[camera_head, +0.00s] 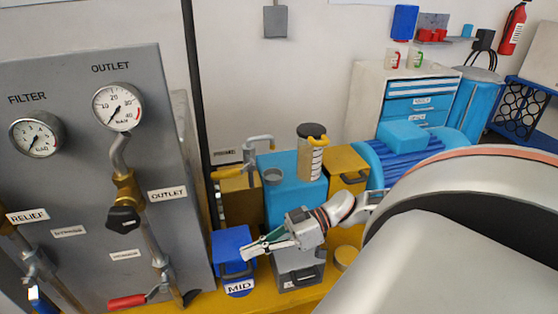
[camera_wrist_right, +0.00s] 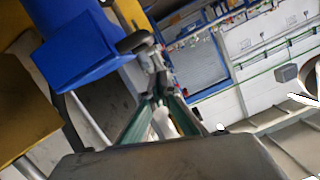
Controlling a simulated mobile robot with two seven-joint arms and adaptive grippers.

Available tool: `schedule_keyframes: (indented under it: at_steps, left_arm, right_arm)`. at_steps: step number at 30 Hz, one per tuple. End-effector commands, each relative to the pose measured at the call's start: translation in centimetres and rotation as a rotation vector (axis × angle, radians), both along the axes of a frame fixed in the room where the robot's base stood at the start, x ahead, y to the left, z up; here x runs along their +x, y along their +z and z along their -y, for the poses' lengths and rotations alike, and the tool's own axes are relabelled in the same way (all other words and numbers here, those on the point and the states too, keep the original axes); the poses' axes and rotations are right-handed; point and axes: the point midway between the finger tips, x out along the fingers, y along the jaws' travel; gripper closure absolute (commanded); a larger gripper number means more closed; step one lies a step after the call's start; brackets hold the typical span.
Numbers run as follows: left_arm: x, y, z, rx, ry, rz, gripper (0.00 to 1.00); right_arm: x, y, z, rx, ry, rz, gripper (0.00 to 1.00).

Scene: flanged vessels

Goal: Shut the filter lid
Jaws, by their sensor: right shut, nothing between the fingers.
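A gauge marked FILTER (camera_head: 37,134) is on the grey panel (camera_head: 80,185) at the left of the head view. I cannot tell which part is the filter lid. A small blue box (camera_head: 231,245) with a dark handle and a MID tag (camera_head: 239,287) stands below the panel's right edge. A blue block, seemingly the same box, shows at the upper left of the right wrist view (camera_wrist_right: 75,45). My right gripper (camera_head: 247,254) reaches left beside this box, its green-sided fingers shut and empty; contact is unclear. Its fingers also show in the wrist view (camera_wrist_right: 157,98). My left gripper is out of view.
A grey box with a handle (camera_head: 300,272) is below my right gripper. Behind are a larger blue box (camera_head: 290,195), a black-topped canister (camera_head: 311,155) and a yellow box (camera_head: 347,168). Red-handled (camera_head: 127,301) and black-knobbed (camera_head: 123,219) valves project from the panel.

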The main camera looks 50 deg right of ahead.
Motion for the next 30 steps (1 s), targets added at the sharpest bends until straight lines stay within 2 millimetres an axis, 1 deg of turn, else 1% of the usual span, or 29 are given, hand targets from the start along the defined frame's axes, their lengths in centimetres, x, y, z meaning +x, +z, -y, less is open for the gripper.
schedule_keyframes:
  at_steps: [1, 9, 15, 21, 30]
  left_arm:
    - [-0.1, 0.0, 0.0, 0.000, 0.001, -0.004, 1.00]
    - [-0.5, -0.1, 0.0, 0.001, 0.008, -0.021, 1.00]
    - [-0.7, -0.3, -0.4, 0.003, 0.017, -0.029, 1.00]
    - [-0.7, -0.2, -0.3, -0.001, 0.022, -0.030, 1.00]
    - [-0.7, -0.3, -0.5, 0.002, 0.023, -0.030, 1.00]
  right_arm:
    - [-0.4, 0.0, 0.6, -0.001, -0.001, -0.005, 1.00]
    - [-2.0, 1.0, 3.6, -0.001, -0.002, -0.005, 1.00]
    - [-3.0, 1.4, 5.3, 0.000, -0.001, -0.003, 1.00]
    - [-3.4, 1.7, 6.2, 0.000, -0.001, 0.000, 1.00]
    - [-3.5, 1.8, 6.4, 0.000, 0.000, 0.002, 1.00]
